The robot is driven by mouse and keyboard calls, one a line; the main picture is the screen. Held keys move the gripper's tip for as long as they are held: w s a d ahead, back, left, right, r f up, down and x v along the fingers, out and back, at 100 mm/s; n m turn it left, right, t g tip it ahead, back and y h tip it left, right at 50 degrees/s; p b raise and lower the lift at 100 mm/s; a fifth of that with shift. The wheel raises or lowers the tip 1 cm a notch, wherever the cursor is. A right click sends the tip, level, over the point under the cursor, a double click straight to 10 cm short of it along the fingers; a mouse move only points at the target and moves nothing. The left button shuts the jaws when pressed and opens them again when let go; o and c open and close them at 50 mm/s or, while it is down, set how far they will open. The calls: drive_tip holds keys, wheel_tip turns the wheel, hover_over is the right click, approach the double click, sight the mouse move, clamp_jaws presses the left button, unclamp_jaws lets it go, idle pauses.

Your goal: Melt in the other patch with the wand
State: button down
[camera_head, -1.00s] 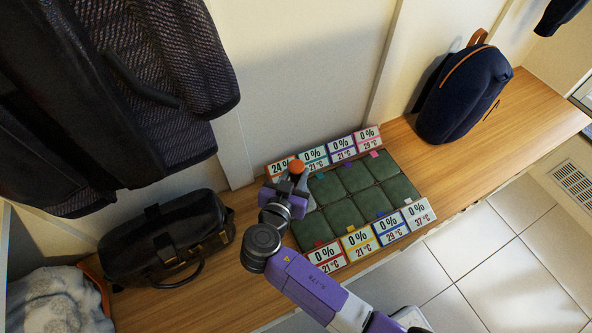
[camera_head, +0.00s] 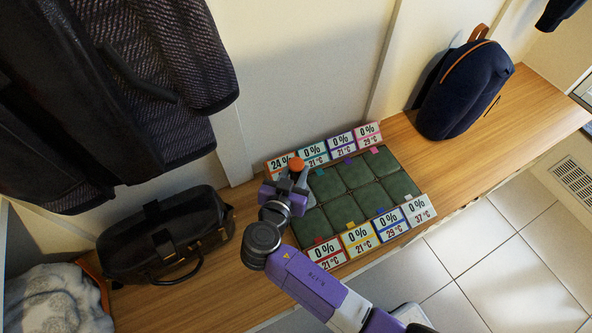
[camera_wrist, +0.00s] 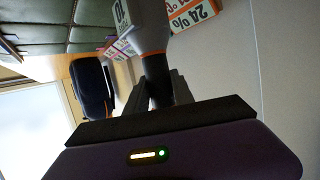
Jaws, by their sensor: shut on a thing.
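The wand shows in the wrist view as a grey body (camera_wrist: 146,25) with an orange band and dark handle. Its orange end (camera_head: 296,164) shows in the head view. My gripper (camera_head: 294,181) is shut on the wand, over the left end of the board; it also shows in the wrist view (camera_wrist: 158,88). The patches are several dark green pads (camera_head: 358,174) in two rows. The far-left card (camera_head: 281,164) reads 24 %, its lower line partly covered. The other cards read 0 %, with 21, 29 or 37 °C. The pad under my gripper and the wand's tip are hidden.
The board lies on a wooden bench (camera_head: 410,140) against a wall. A black handbag (camera_head: 165,235) stands close at left, below hanging dark coats (camera_head: 130,90). A navy backpack (camera_head: 463,90) stands at right. Bare bench lies between board and backpack.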

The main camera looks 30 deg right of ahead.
sight(296, 163)
drive_tip(key=shift+f+b, duration=0.45)
drive_tip(key=shift+b, duration=0.1)
idle(0.5)
drive_tip(key=shift+r+p, duration=2.25)
drive_tip(key=shift+r, duration=1.3)
drive_tip(key=c, duration=1.6)
unclamp_jaws()
drive_tip(key=shift+c, duration=0.2)
clamp_jaws()
wheel_tip(296, 163, down, 6)
drive_tip(key=b, duration=0.6)
drive_tip(key=shift+f+b, duration=0.5)
drive_tip(key=shift+b, duration=0.1)
